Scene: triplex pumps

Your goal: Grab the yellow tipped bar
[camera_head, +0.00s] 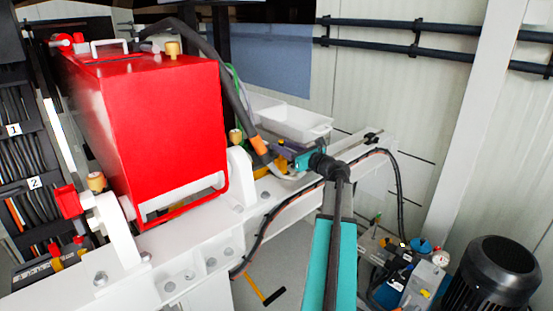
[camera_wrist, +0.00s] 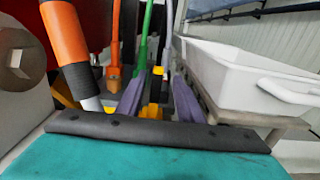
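The bar with yellow tips (camera_wrist: 157,86) shows in the wrist view as a dark upright piece with yellow parts, between my two purple fingers. My gripper (camera_wrist: 158,84) is open, with a gap on both sides of the bar; I cannot tell how far beyond the fingertips the bar lies. Yellow pieces show under the fingers there, but the bar itself cannot be made out clearly.
A white tray (camera_wrist: 250,75) stands close on the right of the fingers. An orange-ended hose (camera_wrist: 67,38), an orange piece (camera_wrist: 113,75) and a green hose (camera_wrist: 145,45) stand on the left. The red box (camera_head: 165,130) and white beam (camera_head: 185,255) bound the space.

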